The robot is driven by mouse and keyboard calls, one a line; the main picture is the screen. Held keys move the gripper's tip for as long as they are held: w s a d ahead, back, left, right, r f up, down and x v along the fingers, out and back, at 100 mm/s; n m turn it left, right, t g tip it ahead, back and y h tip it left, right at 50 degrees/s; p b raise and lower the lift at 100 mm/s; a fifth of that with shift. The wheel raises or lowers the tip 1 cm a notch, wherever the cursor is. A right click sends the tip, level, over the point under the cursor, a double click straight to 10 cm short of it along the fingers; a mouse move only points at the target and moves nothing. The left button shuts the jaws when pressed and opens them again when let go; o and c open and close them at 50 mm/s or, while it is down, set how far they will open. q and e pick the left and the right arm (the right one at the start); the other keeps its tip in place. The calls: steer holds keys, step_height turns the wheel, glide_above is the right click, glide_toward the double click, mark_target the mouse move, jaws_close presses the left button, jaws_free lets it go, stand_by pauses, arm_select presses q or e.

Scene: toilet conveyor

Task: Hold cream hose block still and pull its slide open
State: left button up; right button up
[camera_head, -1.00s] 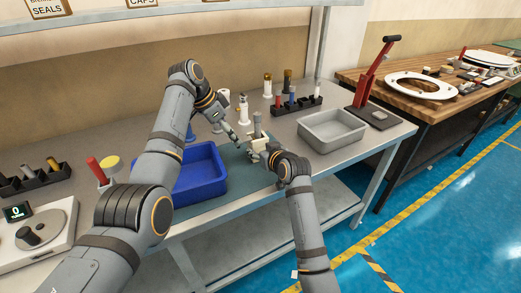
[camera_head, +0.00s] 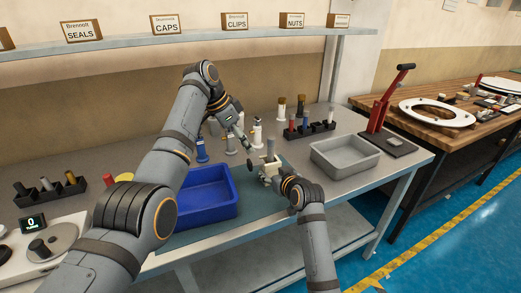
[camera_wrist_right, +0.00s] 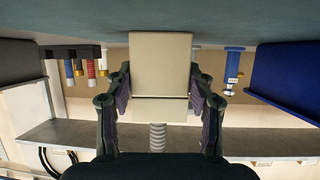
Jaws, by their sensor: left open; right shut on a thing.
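The cream hose block (camera_head: 267,169) is above the teal mat, in the middle of the bench, with a grey post (camera_head: 270,149) standing up from it. My right gripper (camera_head: 272,178) is shut on the block. In the right wrist view the block (camera_wrist_right: 160,65) sits between both fingers of that gripper (camera_wrist_right: 160,105), and a ribbed grey piece (camera_wrist_right: 158,137) shows beyond it. My left gripper (camera_head: 247,148) is open and empty, pointing down just behind and left of the block, seemingly apart from it. I cannot make out the slide.
A blue bin (camera_head: 207,196) lies left of the block and a grey tray (camera_head: 345,156) right. Behind stand white fittings (camera_head: 257,131), a blue fitting (camera_head: 201,149) and a black rack (camera_head: 309,129). A red lever press (camera_head: 388,98) stands at the bench's right end.

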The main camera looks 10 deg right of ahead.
steer(key=o, duration=1.4)
steer(key=v, duration=1.2)
steer(key=shift+s+f, duration=0.1)
